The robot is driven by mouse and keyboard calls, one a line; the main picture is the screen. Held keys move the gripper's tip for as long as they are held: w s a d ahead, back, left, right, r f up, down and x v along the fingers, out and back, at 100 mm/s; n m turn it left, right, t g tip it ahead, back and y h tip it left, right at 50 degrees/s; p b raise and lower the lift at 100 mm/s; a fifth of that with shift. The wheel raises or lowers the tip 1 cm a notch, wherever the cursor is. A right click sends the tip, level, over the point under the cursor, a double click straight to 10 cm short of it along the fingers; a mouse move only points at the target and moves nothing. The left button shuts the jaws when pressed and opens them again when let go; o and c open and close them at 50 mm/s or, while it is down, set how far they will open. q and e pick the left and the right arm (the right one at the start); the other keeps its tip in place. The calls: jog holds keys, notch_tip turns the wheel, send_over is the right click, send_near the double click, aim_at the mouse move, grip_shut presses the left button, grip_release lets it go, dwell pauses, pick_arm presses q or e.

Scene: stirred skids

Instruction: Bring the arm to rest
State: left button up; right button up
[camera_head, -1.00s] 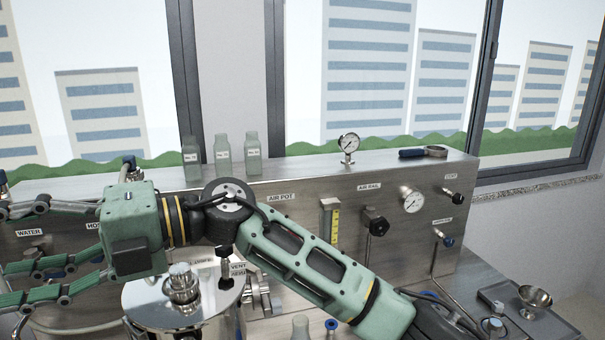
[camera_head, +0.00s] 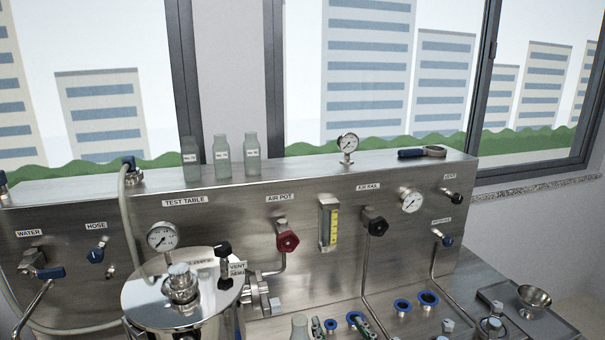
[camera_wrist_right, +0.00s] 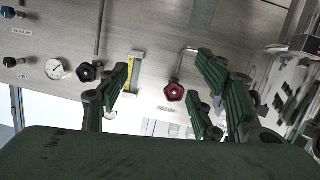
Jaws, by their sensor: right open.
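My right gripper (camera_wrist_right: 166,78) shows in the right wrist view with its green fingers spread and nothing between them. It faces the steel panel (camera_head: 215,235), which appears upside down there. In the head view, green finger parts (camera_head: 340,326) show at the bottom edge, near a blue-rimmed ring; the rest of the arm is out of view. The red air pot knob (camera_head: 286,241) also shows in the wrist view (camera_wrist_right: 174,92), seen in the gap between the fingers. My left gripper is in neither view.
A steel pot (camera_head: 180,300) stands at the lower left with a vent valve on its lid. Glass bottles (camera_head: 221,158) and a gauge (camera_head: 347,143) stand on the panel's ledge. Blue rings (camera_head: 428,298) and a tray (camera_head: 545,322) with a metal cup (camera_head: 534,297) lie at right.

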jog(key=s+d+f+g+h, duration=0.1)
jog(key=s+d+f+g, duration=0.3)
jog(key=s+f, duration=0.45)
jog(key=s+d+f+m+g+h, duration=0.1)
jog(key=s+d+f+g, duration=0.35)
jog(key=s, duration=0.65)
jog(key=s+d+f+g+h, duration=0.1)
jog(key=s+d+f+g, duration=0.25)
jog(key=s+f, duration=0.5)
jog(key=s+f+b, duration=0.2)
jog(key=f+b, duration=0.1)
jog(key=f, duration=1.2)
jog(key=s+f+b, duration=0.2)
jog(key=f+b, duration=0.1)
jog(key=f, duration=1.1)
jog(key=s+d+f+g+b, duration=0.1)
jog(key=s+f+b, duration=0.1)
jog(key=s+f, duration=0.5)
jog(key=s+d+f+b, duration=0.2)
jog(key=s+f, duration=0.6)
jog(key=f, duration=0.5)
jog(key=shift+s+d+g, duration=0.2)
jog(key=shift+d+g, duration=0.1)
jog(key=shift+g, duration=0.1)
